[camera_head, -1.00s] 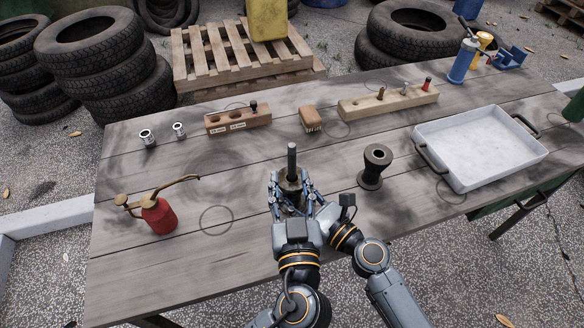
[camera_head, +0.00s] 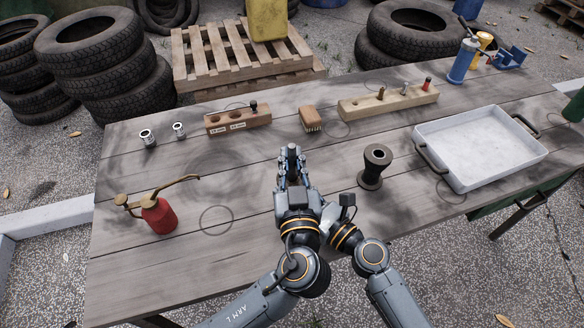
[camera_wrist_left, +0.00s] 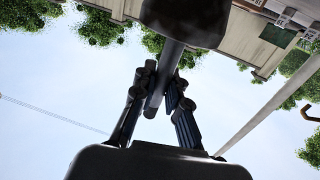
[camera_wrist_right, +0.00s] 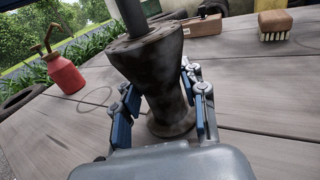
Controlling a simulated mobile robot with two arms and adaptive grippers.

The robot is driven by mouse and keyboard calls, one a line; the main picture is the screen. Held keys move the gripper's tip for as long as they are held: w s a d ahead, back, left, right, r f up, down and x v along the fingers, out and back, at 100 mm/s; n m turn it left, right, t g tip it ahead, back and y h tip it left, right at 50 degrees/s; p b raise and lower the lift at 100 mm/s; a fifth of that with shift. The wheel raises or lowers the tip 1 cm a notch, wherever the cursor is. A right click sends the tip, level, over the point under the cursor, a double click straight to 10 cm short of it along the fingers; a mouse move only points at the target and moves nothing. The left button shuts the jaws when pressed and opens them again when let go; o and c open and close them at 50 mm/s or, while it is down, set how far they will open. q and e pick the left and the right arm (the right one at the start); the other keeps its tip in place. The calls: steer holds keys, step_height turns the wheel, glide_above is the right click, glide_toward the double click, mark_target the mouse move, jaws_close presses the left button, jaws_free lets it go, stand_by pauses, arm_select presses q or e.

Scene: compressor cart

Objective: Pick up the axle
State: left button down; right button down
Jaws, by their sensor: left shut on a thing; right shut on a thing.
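The axle is a plain grey metal rod; in the left wrist view (camera_wrist_left: 168,62) it runs between the left fingers and meets a dark, waisted hub. In the right wrist view the axle (camera_wrist_right: 134,18) rises from the top of that hub (camera_wrist_right: 150,80). My left gripper (camera_head: 291,168) is shut on the upper part of the axle, hiding most of it and the hub in the head view. My right gripper (camera_wrist_right: 160,98) is shut around the narrow waist of the hub. Its fingers are hidden behind the left hand in the head view.
A second dark flanged hub (camera_head: 376,166) stands just right of my grippers. A red oil can (camera_head: 158,215) is at left, a brush (camera_head: 311,119) and wooden blocks (camera_head: 238,118) behind, and a white tray (camera_head: 480,150) at right. The table's front left is clear.

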arm_select(q)
step_height(320, 180, up, 10)
steer(key=shift+r, duration=0.1)
arm_select(e)
steer(key=c, duration=0.7)
jaws_free()
steer(key=shift+o, duration=0.2)
